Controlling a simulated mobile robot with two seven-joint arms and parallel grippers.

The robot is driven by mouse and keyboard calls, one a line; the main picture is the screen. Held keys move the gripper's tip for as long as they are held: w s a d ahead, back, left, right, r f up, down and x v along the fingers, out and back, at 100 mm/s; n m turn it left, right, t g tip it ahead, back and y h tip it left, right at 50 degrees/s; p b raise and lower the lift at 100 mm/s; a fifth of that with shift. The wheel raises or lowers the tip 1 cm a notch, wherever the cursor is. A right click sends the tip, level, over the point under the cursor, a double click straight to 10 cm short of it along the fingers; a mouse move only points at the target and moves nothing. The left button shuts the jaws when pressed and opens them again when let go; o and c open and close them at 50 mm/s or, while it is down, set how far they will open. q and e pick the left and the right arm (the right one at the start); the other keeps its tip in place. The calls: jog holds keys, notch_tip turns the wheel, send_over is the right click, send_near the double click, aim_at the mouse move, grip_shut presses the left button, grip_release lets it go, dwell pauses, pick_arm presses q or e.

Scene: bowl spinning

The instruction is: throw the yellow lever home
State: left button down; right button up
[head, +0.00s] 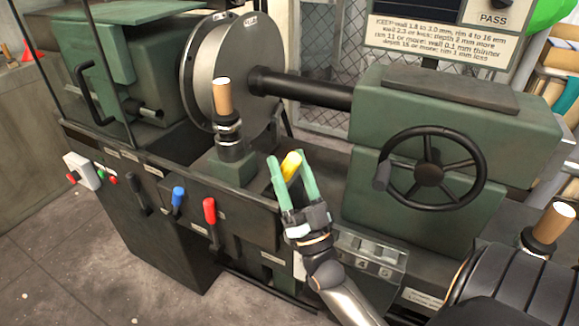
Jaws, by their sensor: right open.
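The yellow lever (291,165) shows its rounded yellow knob at the front of the green lathe, to the right of the tool post. My right gripper (288,158) is open, with its two green fingers on either side of the yellow knob. I cannot tell whether either finger touches it. The lower part of the lever is hidden behind the gripper. My left gripper is not in view.
A blue lever (178,197) and a red lever (209,210) stand on the front panel to the left. A wooden-topped handle (223,97) rises from the tool post. A black handwheel (428,170) is at the right. A round metal disc (232,75) stands behind.

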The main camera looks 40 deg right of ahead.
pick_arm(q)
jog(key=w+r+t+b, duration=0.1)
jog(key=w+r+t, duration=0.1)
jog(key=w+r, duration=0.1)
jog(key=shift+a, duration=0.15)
pick_arm(e)
jog(key=v, duration=1.2)
jog(key=shift+s+f, duration=0.2)
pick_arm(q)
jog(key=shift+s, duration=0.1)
